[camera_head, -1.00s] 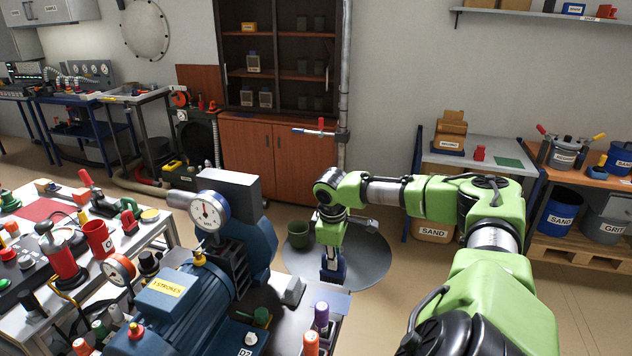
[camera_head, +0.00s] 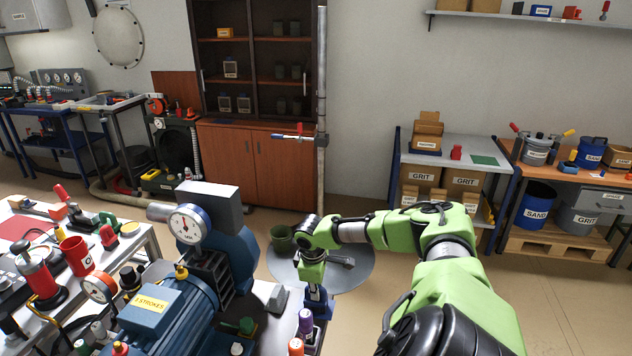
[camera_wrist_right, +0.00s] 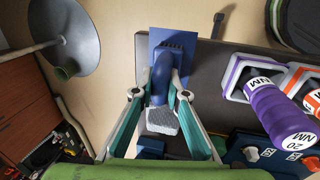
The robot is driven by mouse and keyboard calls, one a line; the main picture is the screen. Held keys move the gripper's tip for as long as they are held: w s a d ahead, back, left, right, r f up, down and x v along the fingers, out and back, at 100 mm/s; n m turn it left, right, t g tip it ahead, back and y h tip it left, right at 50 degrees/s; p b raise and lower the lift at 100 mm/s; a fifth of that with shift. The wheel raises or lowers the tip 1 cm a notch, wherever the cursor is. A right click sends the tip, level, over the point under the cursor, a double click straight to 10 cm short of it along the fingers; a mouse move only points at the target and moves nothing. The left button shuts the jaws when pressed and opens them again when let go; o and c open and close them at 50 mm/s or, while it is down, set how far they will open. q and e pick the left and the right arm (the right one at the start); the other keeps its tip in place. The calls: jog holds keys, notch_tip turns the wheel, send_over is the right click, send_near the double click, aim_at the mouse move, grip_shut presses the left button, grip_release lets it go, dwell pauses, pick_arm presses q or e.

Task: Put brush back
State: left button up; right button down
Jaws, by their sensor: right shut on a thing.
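The brush (camera_wrist_right: 160,76), with a blue body and dark bristles, is between the fingers of my right gripper (camera_wrist_right: 160,88) in the right wrist view. The gripper is shut on it. The brush is over a flat blue pad (camera_wrist_right: 157,38) at the bench edge; I cannot tell whether it touches. In the head view my right gripper (camera_head: 314,277) points down, with the blue brush (camera_head: 316,297) below it and the pad mostly hidden. My left gripper is not in view.
A grey wedge-shaped block (camera_head: 278,298) lies just left of the brush. Purple (camera_head: 306,322) and orange (camera_head: 296,346) capped tools stand on the near side. A blue motor with a gauge (camera_head: 189,222) is to the left.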

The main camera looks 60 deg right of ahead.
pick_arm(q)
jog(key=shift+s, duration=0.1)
pick_arm(e)
jog(key=c, duration=2.1)
grip_release()
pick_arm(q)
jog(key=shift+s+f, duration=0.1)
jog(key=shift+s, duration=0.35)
pick_arm(e)
jog(key=shift+o, duration=0.4)
pick_arm(q)
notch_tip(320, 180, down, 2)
jog(key=b, duration=0.2)
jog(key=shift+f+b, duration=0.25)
jog(key=shift+b, duration=0.05)
pick_arm(e)
notch_tip(320, 180, up, 12)
jog(key=a, duration=0.2)
jog(key=shift+s+a, duration=0.15)
jog(key=shift+s, duration=0.2)
jog(key=shift+f, duration=0.1)
